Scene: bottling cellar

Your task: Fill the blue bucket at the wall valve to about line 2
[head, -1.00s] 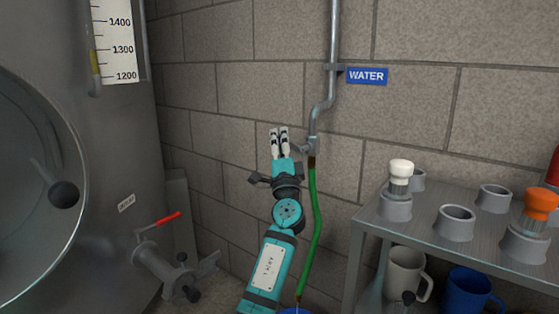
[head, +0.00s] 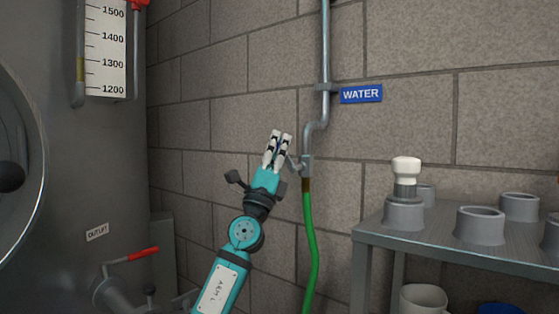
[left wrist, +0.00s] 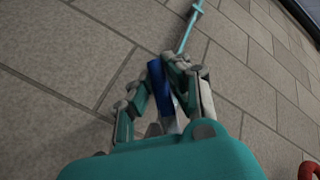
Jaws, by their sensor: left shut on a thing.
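The wall valve (head: 306,166) sits at the lower end of a grey pipe beside the blue WATER sign (head: 361,94). A green hose (head: 311,250) hangs from it and runs out of the bottom of the head view. My left gripper (head: 281,137) is just left of the valve, shut on what looks like its lever, mostly hidden by the fingers. In the left wrist view a blue piece (left wrist: 161,88) shows between the fingers (left wrist: 165,70). My right gripper is not in view.
A metal tank with a level scale (head: 105,50) and a red-handled outlet valve (head: 130,257) stands at the left.

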